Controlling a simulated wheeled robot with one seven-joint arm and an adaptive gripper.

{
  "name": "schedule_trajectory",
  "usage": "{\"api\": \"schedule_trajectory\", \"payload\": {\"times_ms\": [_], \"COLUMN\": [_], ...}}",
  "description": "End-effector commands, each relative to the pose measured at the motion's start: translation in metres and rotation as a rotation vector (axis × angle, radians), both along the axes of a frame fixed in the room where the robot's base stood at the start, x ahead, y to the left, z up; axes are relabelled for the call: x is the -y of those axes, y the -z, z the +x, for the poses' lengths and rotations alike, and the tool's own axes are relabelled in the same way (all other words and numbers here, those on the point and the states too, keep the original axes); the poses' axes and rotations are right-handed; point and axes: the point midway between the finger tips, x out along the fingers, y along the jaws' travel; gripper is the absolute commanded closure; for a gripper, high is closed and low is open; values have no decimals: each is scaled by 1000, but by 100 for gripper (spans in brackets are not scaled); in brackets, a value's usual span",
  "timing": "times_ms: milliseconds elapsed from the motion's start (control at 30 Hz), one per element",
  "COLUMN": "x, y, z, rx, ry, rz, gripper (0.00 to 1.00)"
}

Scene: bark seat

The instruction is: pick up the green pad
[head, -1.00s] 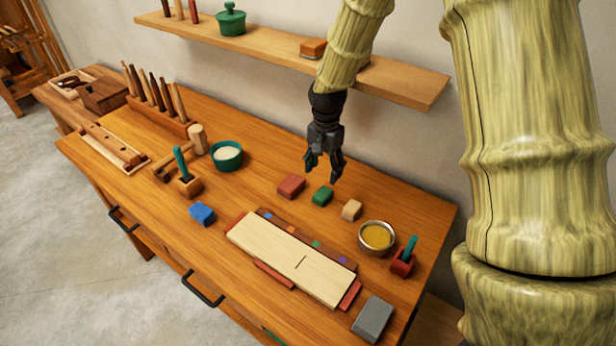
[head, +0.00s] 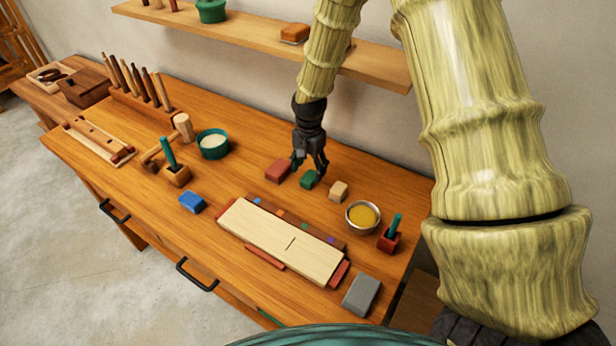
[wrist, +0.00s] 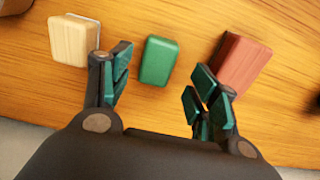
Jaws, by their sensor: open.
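The green pad (head: 309,179) is a small rounded block on the wooden workbench, between a red block (head: 278,170) and a tan block (head: 338,191). My gripper (head: 309,168) is just above the green pad in the head view, pointing down. In the wrist view, the green pad (wrist: 158,60) lies ahead of and between the open, teal-lined fingers (wrist: 160,88). The fingers hold nothing. The tan block (wrist: 73,40) is close to the left finger, and the red block (wrist: 238,64) is close to the right finger.
A metal bowl of yellow contents (head: 362,216) and a red holder (head: 389,240) stand to the right. A pale board (head: 280,243) lies in front. A blue block (head: 192,201) and teal bowl (head: 213,143) are left. A wall shelf (head: 370,68) is behind my arm.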

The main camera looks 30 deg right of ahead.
Motion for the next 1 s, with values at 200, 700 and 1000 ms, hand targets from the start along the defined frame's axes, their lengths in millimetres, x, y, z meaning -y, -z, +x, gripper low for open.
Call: {"api": "schedule_trajectory", "payload": {"times_ms": [200, 700, 1000], "x": [1, 0, 0], "y": [20, 40, 40], "z": [3, 5, 4], "rx": [-6, -4, -4], "ry": [0, -1, 0], "rz": [0, 0, 0], "gripper": [39, 39, 85]}}
